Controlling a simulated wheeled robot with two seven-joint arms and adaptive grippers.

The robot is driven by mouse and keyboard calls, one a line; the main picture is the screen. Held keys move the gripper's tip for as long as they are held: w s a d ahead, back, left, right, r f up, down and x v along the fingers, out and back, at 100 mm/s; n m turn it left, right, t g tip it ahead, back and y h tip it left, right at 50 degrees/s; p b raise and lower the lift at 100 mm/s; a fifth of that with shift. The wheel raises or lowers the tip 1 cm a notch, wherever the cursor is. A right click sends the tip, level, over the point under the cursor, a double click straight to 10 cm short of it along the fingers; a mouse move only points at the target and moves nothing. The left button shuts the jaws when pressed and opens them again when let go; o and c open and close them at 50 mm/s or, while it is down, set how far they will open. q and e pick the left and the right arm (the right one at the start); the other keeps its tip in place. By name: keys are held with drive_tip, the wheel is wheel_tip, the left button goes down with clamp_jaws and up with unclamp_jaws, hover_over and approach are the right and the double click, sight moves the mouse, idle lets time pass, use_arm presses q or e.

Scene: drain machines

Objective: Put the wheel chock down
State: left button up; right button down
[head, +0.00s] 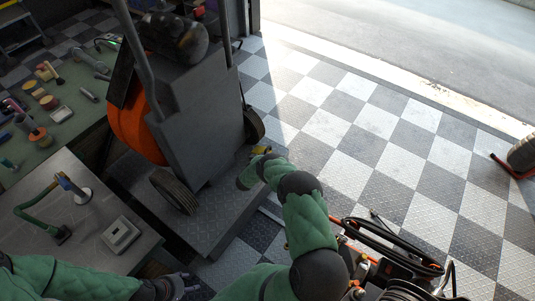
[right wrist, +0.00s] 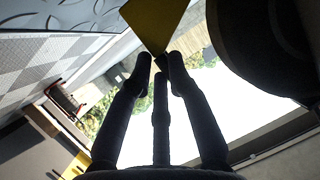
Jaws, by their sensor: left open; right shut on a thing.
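The yellow wheel chock (head: 260,150) shows as a small piece at the far end of my right arm in the head view, beside the platform's right edge. In the right wrist view the chock (right wrist: 150,22) is large, at the top centre, and my right gripper (right wrist: 158,64) is shut on it at its lower corner. A dark round shape, likely a wheel (right wrist: 268,45), is close on the right there. My left gripper (head: 178,288) is open and empty at the bottom of the head view, away from the chock.
An orange-drum drain machine (head: 210,110) stands on a low dark platform (head: 215,225), with wheels (head: 174,191) and (head: 253,124). Workbenches (head: 85,200) are on the left. Hoses and machinery (head: 390,255) lie at lower right. The checkered floor (head: 370,130) is clear at upper right.

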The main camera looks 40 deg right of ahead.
sight(261, 149)
drive_tip(key=d, duration=0.1)
drive_tip(key=w+d+b, duration=0.1)
drive_tip(key=d, duration=0.1)
drive_tip(key=w+d+b, duration=0.1)
drive_tip(key=shift+w+d+f, duration=0.1)
drive_tip(key=shift+w+d, duration=0.05)
drive_tip(key=shift+d, duration=0.05)
drive_tip(key=shift+a+f+b, duration=0.2)
drive_tip(key=shift+f+b, duration=0.1)
drive_tip(key=shift+f, duration=0.35)
drive_tip(key=c, duration=1.2)
unclamp_jaws()
drive_tip(key=shift+o, duration=0.2)
drive_tip(key=shift+a, duration=0.1)
